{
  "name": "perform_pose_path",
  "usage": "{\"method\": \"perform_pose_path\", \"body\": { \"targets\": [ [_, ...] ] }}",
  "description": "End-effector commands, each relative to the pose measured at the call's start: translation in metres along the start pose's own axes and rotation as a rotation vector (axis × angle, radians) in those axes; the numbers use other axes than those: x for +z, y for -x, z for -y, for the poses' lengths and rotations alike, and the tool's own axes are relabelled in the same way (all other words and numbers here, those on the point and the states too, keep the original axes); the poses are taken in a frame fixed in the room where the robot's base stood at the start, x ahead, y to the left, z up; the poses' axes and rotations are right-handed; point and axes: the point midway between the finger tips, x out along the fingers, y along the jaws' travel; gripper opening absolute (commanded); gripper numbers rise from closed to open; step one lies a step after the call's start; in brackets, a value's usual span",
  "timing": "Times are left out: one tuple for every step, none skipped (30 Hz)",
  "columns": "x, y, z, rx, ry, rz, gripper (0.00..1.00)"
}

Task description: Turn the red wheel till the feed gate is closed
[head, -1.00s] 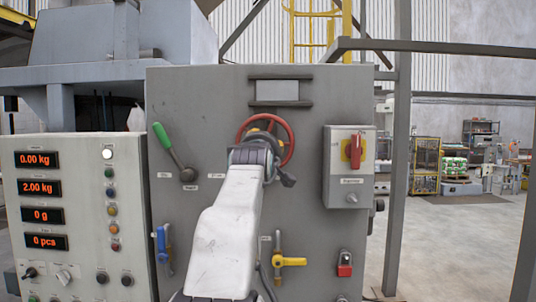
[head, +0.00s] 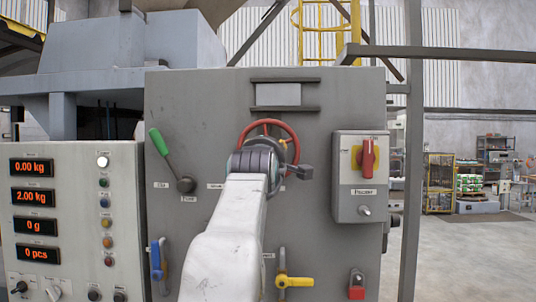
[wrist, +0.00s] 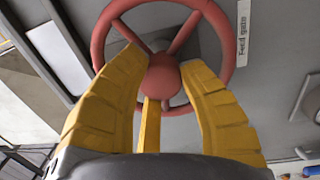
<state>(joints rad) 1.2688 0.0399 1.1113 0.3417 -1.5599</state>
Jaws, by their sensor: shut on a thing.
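The red wheel (head: 270,122) is on the grey panel's upper middle in the head view. Its lower left is hidden behind my wrist. In the wrist view the wheel's red hub (wrist: 163,76), spokes and rim show close up, beside a label reading "Feed gate" (wrist: 243,32). My gripper (wrist: 160,56) has its yellow fingers on either side of the hub, shut on the wheel, with a third yellow piece below the hub. In the head view the fingers are mostly hidden by my wrist. The feed gate itself cannot be made out.
A green-handled lever (head: 160,143) is left of the wheel, and a red switch box (head: 361,178) is right. Blue (head: 156,260) and yellow (head: 295,282) valve handles and a red padlock (head: 357,285) are lower. A display console (head: 75,215) stands at left.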

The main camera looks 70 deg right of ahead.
Motion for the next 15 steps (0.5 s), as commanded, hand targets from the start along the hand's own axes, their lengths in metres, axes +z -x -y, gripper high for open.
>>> {"method": "perform_pose_path", "body": {
  "targets": [
    [0.0004,-0.0009,0.002,-0.004,0.001,0.001,0.0],
    [0.0004,-0.0009,0.002,-0.004,0.001,0.001,0.0],
    [0.0004,-0.0009,0.0019,-0.004,0.001,0.001,0.0],
    [0.0004,-0.0009,0.0019,-0.004,0.001,0.001,0.0],
    [0.0004,-0.0009,0.0019,-0.004,0.001,0.001,0.0],
    [0.0004,-0.0009,0.0019,-0.004,0.001,0.001,0.0],
    [0.0004,-0.0009,0.0019,-0.004,0.001,0.001,0.0],
    [0.0004,-0.0009,0.0019,-0.004,0.001,0.001,0.0],
    [0.0004,-0.0009,0.0019,-0.004,0.0,0.001,0.0],
    [0.0004,-0.0009,0.0018,-0.004,0.0,0.001,0.39],
    [0.0004,-0.0009,0.0018,-0.004,0.0,0.001,0.42],
    [0.0004,-0.0008,0.0017,-0.004,0.0,0.001,0.45],
    [0.0003,-0.0008,0.0015,-0.003,0.0,0.001,0.48],
    [0.0003,-0.0007,0.0014,-0.003,0.0,0.001,0.51],
    [0.0003,-0.0006,0.0012,-0.003,0.0,0.001,0.54]
  ]
}}
